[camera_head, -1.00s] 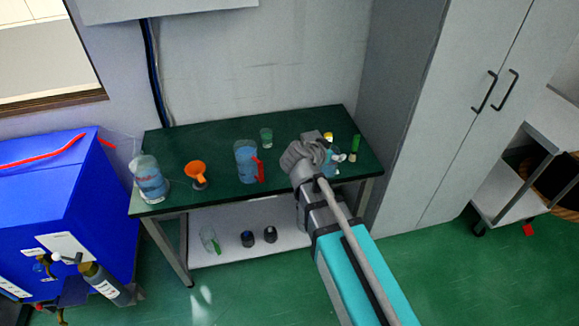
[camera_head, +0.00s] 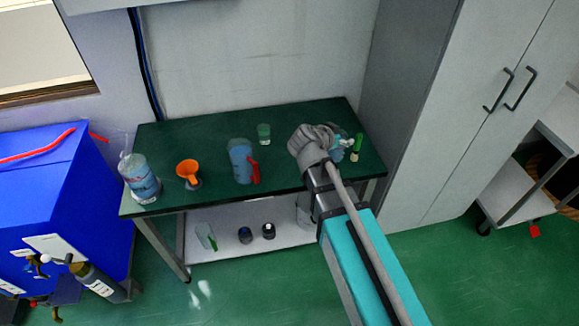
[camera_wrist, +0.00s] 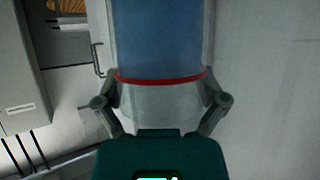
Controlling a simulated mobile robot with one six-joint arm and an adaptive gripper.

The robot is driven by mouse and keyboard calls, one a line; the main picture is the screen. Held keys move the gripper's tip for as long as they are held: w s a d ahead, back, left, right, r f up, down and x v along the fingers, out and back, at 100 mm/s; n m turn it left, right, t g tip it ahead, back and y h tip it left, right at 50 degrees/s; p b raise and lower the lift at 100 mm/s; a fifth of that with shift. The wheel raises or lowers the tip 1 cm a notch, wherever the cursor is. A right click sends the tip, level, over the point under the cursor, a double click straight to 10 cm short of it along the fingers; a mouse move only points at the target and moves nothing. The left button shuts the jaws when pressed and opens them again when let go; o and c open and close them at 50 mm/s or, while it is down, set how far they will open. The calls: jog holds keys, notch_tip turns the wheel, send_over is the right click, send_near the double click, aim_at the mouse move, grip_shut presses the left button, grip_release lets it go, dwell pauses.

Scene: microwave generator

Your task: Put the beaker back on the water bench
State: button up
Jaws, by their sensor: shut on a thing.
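A clear beaker (camera_wrist: 160,45) holding blue liquid, with a red ring near its lower part, fills the upper middle of the wrist view. My gripper (camera_wrist: 160,98) is shut on it, one finger on each side. In the head view my gripper (camera_head: 308,140) appears over the right part of the green-topped bench (camera_head: 205,142). There the arm and gripper mostly hide the beaker. I cannot tell whether it touches the bench top.
A labelled bottle (camera_head: 138,182), an orange funnel (camera_head: 187,168), a blue jug (camera_head: 240,158) with a red handle and a small glass (camera_head: 264,133) stand left of my gripper. A green item (camera_head: 357,146) is to the right. Grey cabinets (camera_head: 440,120) flank the bench.

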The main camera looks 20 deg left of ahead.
jog(key=shift+w, duration=0.15)
jog(key=shift+a, duration=0.25)
jog(key=w+a+f+b, duration=0.2)
jog(key=a+f+b, duration=0.2)
jog(key=a, duration=0.3)
jog(key=w+a+f+n+y+b, duration=0.1)
jog(key=w+a+f+b, duration=0.2)
jog(key=a, duration=0.5)
jog(key=shift+w+a+f+n+t+y+b, duration=0.15)
jog(key=shift+w+f+n+t+y+b, duration=0.2)
jog(key=shift+f+b, duration=0.15)
notch_tip(320, 180, down, 6)
jog(key=b, duration=0.6)
jog(key=shift+f, duration=0.2)
jog(key=shift+f+b, duration=1.8)
jog(key=shift+b, duration=0.25)
